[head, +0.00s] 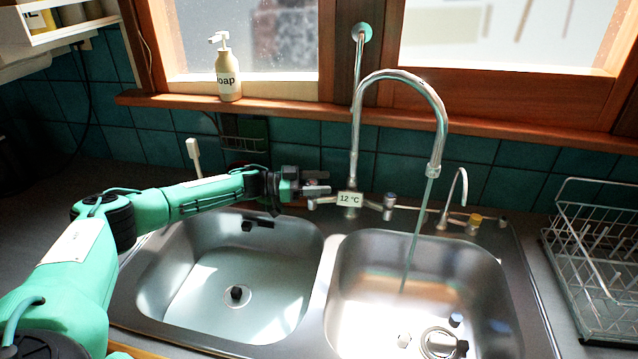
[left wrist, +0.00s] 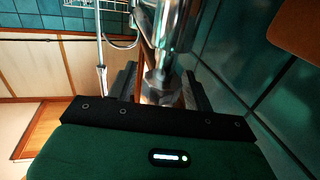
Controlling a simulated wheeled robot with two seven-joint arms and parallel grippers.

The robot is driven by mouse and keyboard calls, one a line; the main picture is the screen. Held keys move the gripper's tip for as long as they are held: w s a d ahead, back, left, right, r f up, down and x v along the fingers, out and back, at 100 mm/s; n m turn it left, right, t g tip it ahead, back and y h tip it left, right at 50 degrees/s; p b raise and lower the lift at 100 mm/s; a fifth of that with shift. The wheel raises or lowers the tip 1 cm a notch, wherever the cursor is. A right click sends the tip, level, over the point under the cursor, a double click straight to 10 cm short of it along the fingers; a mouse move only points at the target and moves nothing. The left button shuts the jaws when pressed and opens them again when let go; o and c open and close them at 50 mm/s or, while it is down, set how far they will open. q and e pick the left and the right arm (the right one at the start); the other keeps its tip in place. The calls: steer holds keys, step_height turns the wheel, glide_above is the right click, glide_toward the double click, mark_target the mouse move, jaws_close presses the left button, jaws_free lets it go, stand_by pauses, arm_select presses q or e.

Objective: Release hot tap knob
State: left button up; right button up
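The sink tap (head: 354,150) is chrome with a tall curved spout, and a thin stream of water falls from it into the right basin. A small plate on its body reads 12 °C (head: 350,198). The tap's left knob (head: 312,204) sits just below my left gripper (head: 317,182) in the head view. In the left wrist view the knob end (left wrist: 162,88) shows between my two dark fingers, with a slight gap at the left finger. Contact is hard to judge. The right knob (head: 389,205) is free. My right gripper is out of view.
The left basin (head: 200,285) and right basin (head: 350,310) lie below the tap. A soap bottle (head: 227,75) stands on the wooden sill.

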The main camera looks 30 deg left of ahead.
arm_select(q)
steer(key=shift+f, duration=0.1)
steer(key=shift+s+a, duration=0.1)
steer(key=shift+a, duration=0.15)
steer(key=b+v, duration=0.3)
steer(key=v, duration=1)
steer(key=shift+b, duration=0.4)
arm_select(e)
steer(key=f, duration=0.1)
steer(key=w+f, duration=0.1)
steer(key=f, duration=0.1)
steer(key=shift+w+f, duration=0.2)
arm_select(q)
steer(key=shift+a, duration=0.1)
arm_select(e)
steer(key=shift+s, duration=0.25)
